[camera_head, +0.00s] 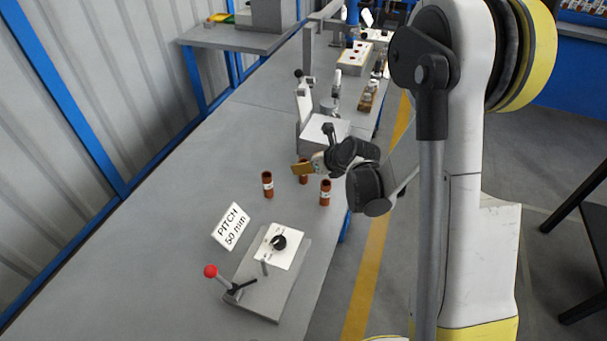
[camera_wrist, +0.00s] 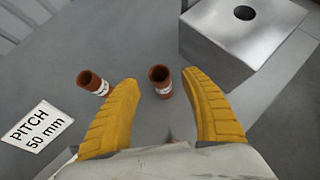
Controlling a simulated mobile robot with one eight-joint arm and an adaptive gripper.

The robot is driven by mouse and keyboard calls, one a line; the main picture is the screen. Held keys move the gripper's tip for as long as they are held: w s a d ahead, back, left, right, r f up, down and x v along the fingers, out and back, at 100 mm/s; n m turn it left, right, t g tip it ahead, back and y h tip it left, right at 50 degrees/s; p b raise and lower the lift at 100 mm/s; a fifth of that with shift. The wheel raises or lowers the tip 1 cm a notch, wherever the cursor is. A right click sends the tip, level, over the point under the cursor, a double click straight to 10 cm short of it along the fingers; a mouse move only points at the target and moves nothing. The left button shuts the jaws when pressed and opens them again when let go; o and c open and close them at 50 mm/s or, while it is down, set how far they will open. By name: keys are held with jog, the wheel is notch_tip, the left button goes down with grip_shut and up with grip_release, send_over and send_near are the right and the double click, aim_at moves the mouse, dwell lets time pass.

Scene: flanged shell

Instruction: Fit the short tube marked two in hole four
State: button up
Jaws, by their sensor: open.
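Three short brown tubes with white labels stand on the grey bench in the head view: a left tube (camera_head: 267,184), a far tube (camera_head: 303,174) partly behind my gripper (camera_head: 301,168), and a right tube (camera_head: 325,193). The numbers on the labels are too small to read, so I cannot tell which is marked two. In the wrist view my gripper (camera_wrist: 160,82) is open, with one tube (camera_wrist: 160,78) showing between its yellow fingers and another tube (camera_wrist: 92,83) outside the left finger. Neither finger visibly grips a tube. I cannot identify hole four.
A grey metal block (camera_wrist: 235,40) with one dark round hole stands close by on the right in the wrist view. A "PITCH 50 mm" card (camera_head: 231,226) and a plate with a dial and red-knobbed lever (camera_head: 270,270) lie nearer. Bare bench (camera_head: 150,230) lies left.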

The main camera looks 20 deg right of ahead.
jog(key=x, duration=0.3)
jog(key=shift+b, duration=0.4)
jog(key=shift+r, duration=0.15)
grip_shut()
